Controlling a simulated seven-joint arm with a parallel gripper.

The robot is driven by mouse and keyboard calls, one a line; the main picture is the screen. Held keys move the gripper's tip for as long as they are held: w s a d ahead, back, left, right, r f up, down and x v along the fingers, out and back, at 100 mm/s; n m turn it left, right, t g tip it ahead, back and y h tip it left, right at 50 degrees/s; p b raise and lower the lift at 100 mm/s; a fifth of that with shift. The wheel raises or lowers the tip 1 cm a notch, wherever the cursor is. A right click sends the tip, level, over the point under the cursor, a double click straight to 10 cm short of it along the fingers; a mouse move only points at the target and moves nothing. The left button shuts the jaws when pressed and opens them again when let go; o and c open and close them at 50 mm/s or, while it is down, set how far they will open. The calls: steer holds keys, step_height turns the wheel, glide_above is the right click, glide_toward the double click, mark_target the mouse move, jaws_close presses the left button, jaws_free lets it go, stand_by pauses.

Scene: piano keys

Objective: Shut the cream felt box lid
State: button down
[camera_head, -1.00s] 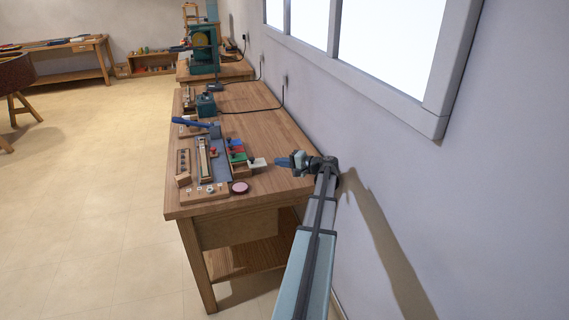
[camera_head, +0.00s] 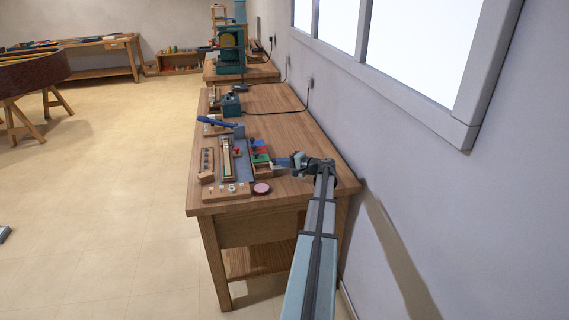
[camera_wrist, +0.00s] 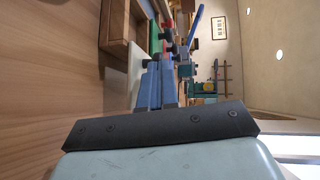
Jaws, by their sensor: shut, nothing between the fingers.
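The felt box (camera_head: 262,172) is a wooden box at the right side of the bench's tool group, with blue, red and green (camera_head: 261,158) lids in a row. The cream lid (camera_wrist: 137,74) shows in the wrist view as a pale panel beside my fingers; its exact tilt is hard to tell. In the head view my gripper mostly hides it. My gripper (camera_head: 280,162) is shut and empty, its blue fingers pointing left at the box's near right end. In the wrist view the fingers (camera_wrist: 157,85) are close to the pale panel; contact cannot be told.
A pink round tin (camera_head: 262,188) and a wooden strip with pale discs (camera_head: 226,191) lie at the bench's near edge. A blue-handled tool (camera_head: 218,122) lies farther back. The wall is close on the right. Bare bench top (camera_head: 300,189) lies in front of my gripper.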

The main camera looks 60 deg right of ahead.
steer(key=w+a, duration=0.5)
steer(key=shift+w+a, duration=0.3)
steer(key=shift+a, duration=0.05)
steer(key=s+r, duration=0.1)
steer(key=s, duration=0.3)
steer(key=s+r, duration=0.1)
steer(key=s, duration=0.9)
steer(key=shift+d+r, duration=0.2)
steer(key=shift+r, duration=0.2)
